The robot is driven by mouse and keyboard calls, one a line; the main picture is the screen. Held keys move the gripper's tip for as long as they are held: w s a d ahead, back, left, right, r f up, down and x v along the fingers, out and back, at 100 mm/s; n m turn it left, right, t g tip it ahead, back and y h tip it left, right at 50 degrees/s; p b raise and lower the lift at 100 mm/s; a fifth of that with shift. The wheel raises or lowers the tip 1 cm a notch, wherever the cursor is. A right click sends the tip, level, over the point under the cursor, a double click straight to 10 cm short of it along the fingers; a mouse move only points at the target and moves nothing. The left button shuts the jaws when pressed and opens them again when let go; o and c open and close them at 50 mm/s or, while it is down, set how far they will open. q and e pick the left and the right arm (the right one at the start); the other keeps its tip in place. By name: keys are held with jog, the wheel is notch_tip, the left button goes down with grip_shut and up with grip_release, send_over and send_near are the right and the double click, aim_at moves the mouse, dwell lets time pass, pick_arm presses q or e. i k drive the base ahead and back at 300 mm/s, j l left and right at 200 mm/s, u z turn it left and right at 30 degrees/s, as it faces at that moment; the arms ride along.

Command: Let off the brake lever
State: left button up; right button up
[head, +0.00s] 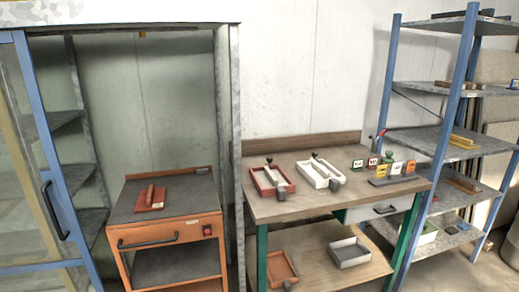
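No lever that I can tell for sure as the brake lever shows in the head view. An orange cart (166,226) stands left of centre, with a dark top, a black bar handle (148,243) and a small red part (207,230) at the right of its front. On its top lies a red plate (157,208) with an upright reddish-brown piece (150,195) on it. The cart's wheels are out of the picture. Neither of my grippers is in view.
A blue-framed cabinet (50,170) stands at left, a shelf rack (455,80) at right. A grey post (238,150) separates cart and bench.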

aim_at(207, 232)
jog(key=u, duration=1.85)
jog(key=k+l+z, duration=0.15)
jog(key=z, duration=1.15)
jog(key=i+z, duration=0.2)
jog(key=i, duration=0.3)
jog(key=i+j+z, duration=0.15)
jog(key=i, duration=0.35)
jog(key=i+j+z, duration=0.2)
jog(key=i, duration=0.25)
